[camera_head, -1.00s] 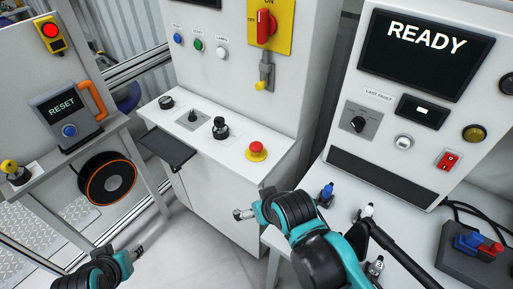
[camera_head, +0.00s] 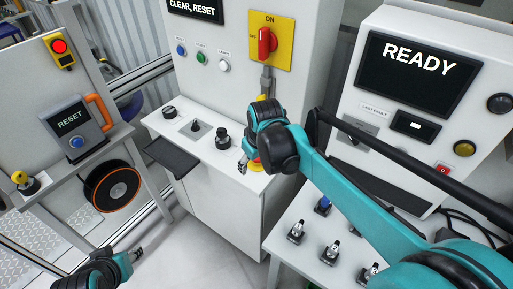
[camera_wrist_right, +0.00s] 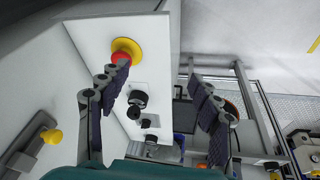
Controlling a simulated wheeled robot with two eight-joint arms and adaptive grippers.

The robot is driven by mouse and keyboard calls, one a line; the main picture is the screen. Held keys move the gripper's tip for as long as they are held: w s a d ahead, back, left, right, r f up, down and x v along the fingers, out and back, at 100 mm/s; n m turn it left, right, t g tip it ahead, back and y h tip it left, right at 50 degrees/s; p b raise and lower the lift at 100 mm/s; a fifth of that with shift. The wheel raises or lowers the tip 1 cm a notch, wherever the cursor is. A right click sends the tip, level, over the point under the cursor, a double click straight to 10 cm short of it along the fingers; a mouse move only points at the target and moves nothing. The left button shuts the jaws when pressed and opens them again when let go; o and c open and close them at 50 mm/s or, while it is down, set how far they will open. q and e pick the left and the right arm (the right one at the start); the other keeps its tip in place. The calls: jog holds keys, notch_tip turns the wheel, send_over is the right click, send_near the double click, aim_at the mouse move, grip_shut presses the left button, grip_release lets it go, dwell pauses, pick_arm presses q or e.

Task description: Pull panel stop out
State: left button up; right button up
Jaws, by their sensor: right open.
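The panel stop is a red mushroom button on a yellow collar, on the white ledge of the middle cabinet. In the head view my right gripper mostly covers it, and only part of its yellow collar (camera_head: 257,166) shows. In the right wrist view the red button (camera_wrist_right: 121,59) is at the upper left, close beside the left finger's tip. My right gripper (camera_head: 243,166) is open and it also shows in the wrist view (camera_wrist_right: 160,83), with nothing between its fingers. I cannot tell whether a finger touches the button. My left gripper (camera_head: 137,254) is low at the left, away from the panel.
A black selector knob (camera_head: 222,139) and a joystick (camera_head: 195,127) share the ledge. A yellow switch plate with a red handle (camera_head: 264,44) is above. The console with small levers (camera_head: 297,230) lies under my right arm. A RESET box (camera_head: 70,122) stands at left.

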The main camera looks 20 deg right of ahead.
jog(key=w+d+f+n+g+p, duration=0.1)
jog(key=w+d, duration=0.1)
jog(key=w, duration=0.2)
jog(key=w+d+f+n+g+p, duration=0.1)
jog(key=w+d+f+p, duration=0.1)
jog(key=w, duration=0.2)
jog(key=w+d+f+n+g+p, duration=0.1)
jog(key=w+d, duration=0.1)
jog(key=w, duration=0.3)
jog(key=shift+w+d+f+p, duration=0.1)
jog(key=shift+d+f+p, duration=0.15)
jog(key=shift+d+p, duration=0.15)
jog(key=shift+w+d+f+g, duration=0.1)
jog(key=shift+w+f+g, duration=0.1)
jog(key=shift+f+g, duration=0.1)
jog(key=shift+f, duration=0.3)
notch_tip(320, 180, down, 7)
jog(key=shift+f+b, duration=0.1)
jog(key=shift+b, duration=0.6)
